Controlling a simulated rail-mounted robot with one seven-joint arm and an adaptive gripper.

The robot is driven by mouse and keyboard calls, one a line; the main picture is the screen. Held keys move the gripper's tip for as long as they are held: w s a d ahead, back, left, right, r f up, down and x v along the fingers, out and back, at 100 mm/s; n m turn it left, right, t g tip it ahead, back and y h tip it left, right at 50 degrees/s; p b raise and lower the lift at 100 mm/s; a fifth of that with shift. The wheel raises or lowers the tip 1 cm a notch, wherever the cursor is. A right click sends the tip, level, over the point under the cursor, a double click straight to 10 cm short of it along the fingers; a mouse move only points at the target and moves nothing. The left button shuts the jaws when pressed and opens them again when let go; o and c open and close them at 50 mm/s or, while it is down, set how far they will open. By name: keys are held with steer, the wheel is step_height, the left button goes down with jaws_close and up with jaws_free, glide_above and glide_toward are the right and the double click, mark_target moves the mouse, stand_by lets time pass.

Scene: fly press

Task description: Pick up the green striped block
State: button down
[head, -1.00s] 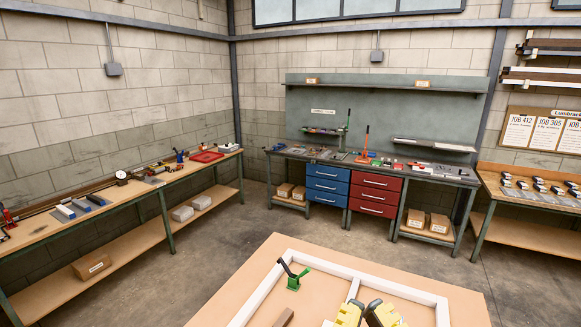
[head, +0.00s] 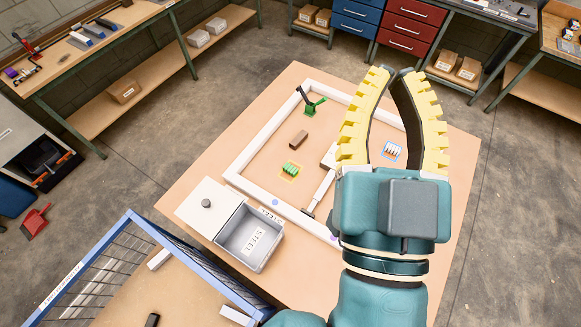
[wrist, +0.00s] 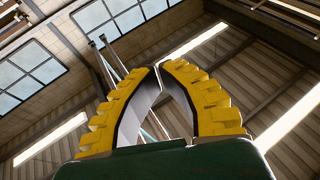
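The green striped block (head: 291,169) lies on a small yellow-edged patch on the tan tabletop (head: 190,190), inside a white frame (head: 258,131), in the head view. My gripper (head: 394,72) is raised to the right of the block and apart from it, with its yellow ridged fingers pointing up in the picture. The wrist view shows the same empty fingers (wrist: 158,67) against the roof and windows; the block is not in that view.
A grey bin (head: 250,240) stands at the table's front. A blue-rimmed wire cart (head: 85,268) is at lower left.

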stand_by(0.3)
steer(key=shift+c, duration=2.2)
jaws_free()
